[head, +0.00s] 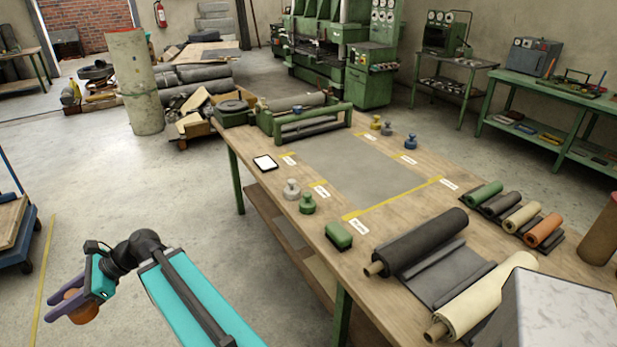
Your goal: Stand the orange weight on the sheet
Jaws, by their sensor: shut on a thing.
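My gripper (66,304) is at the lower left, out over the floor and well left of the workbench. Its purple fingers are shut on the orange weight (83,310), which is partly hidden by them. A flat grey sheet (360,170) lies on the wooden bench (270,185), with yellow tape and white labels along its edges. The middle of the sheet is bare. The gripper and weight are far from the sheet.
A pale weight (292,190) and a green weight (307,204) stand left of the sheet. Yellow (376,123) and blue (410,142) weights stand beyond it. A green block (338,235) and a dark roll (425,243) are nearer. A blue cart (20,235) stands left.

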